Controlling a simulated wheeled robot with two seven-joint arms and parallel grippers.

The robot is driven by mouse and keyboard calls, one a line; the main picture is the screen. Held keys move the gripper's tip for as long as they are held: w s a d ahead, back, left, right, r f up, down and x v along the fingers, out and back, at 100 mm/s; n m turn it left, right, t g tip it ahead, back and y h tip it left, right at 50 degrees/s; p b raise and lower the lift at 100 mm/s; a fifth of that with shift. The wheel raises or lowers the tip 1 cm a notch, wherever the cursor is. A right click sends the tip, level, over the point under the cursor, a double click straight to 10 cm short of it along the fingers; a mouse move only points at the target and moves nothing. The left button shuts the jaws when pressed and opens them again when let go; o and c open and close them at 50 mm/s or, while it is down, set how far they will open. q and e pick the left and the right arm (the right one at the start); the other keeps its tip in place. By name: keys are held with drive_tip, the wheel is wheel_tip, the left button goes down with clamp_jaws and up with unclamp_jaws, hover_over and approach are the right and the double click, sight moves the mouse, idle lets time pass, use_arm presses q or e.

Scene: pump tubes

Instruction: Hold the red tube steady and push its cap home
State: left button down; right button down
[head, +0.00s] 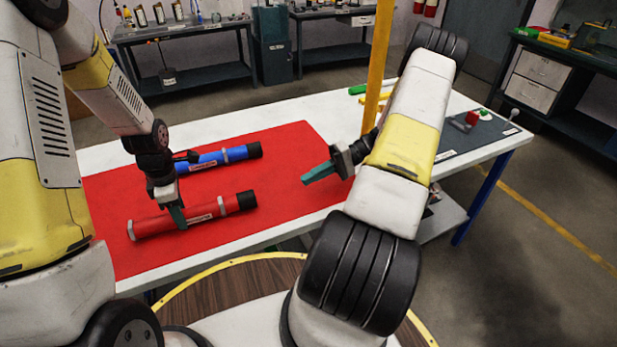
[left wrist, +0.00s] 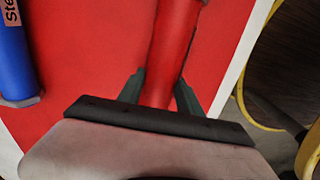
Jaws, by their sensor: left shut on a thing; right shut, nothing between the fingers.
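The red tube (head: 161,225) lies on the red mat (head: 285,152), with a label and grey bands along it and a black cap (head: 246,200) at its right end. I cannot tell how far the cap is pushed on. My left gripper (head: 177,218) is shut on the red tube around its middle. In the left wrist view the red tube (left wrist: 172,60) runs between the two green fingers (left wrist: 160,92). My right gripper (head: 316,174) is shut and empty above the mat, to the right of the cap and apart from it.
A blue tube (head: 208,158) with a black end lies behind the red tube; it also shows in the left wrist view (left wrist: 15,60). A yellow post (head: 376,75) stands behind my right gripper. A grey panel with a red button (head: 472,118) is at the table's right end.

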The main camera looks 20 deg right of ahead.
use_arm(q)
drive_tip(key=c, duration=0.7)
unclamp_jaws()
